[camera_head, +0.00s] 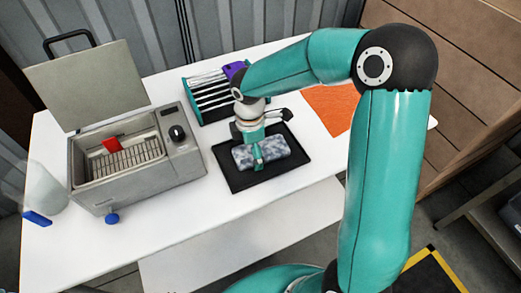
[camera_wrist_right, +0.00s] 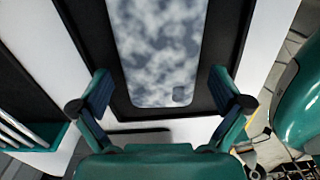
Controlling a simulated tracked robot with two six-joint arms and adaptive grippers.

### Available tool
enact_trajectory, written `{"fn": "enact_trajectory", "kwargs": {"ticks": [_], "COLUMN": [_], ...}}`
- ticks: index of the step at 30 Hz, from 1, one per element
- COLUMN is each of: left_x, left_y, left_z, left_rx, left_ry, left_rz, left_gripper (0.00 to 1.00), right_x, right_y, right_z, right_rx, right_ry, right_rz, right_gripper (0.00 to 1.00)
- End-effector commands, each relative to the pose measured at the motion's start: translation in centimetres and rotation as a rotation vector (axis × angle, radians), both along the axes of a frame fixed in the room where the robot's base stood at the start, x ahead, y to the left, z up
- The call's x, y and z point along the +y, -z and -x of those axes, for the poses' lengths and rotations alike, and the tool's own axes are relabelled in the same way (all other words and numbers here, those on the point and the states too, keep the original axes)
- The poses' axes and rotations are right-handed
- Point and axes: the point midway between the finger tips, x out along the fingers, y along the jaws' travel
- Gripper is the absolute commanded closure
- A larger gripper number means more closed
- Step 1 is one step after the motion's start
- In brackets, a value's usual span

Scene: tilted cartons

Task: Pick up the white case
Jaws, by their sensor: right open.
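The case (camera_head: 279,147) is a flat block, mottled white and blue-grey, lying on a black tray (camera_head: 237,182) on the white table. It also shows in the right wrist view (camera_wrist_right: 157,45), at the top middle, with its near end between the fingers. My right gripper (camera_head: 257,156) is directly over the case, pointing down. In the right wrist view the gripper (camera_wrist_right: 159,82) is open, one finger on each side of the case, with gaps between. The gripper hides part of the case in the head view. My left gripper is not in view.
A grey open-lidded basin with a wire rack (camera_head: 120,162) stands left of the tray. A teal rack with white bars (camera_head: 207,92) is behind the tray. An orange sheet (camera_head: 334,106) lies at the right. The table's front (camera_head: 240,215) is clear.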

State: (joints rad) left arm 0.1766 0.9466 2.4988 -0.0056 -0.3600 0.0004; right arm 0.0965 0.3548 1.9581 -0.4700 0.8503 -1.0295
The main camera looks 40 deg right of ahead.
Motion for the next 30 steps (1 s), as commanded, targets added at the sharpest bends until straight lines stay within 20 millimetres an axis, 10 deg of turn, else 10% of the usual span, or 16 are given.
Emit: {"fn": "enact_trajectory", "kwargs": {"ticks": [13, 22, 30], "left_x": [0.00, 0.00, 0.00], "left_y": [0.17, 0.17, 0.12], "left_z": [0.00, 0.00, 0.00], "left_rx": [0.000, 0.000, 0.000], "left_ry": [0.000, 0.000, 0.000], "left_rz": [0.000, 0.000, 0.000], "left_gripper": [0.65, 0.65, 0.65], "right_x": [0.03, 0.11, 0.09], "right_y": [0.25, 0.24, 0.18], "right_z": [0.00, -0.05, -0.04], "right_rx": [0.001, 0.000, 0.000], "right_ry": [-0.001, -0.002, -0.002], "right_rz": [0.000, 0.000, 0.000], "right_gripper": [0.00, 0.50, 0.53]}}
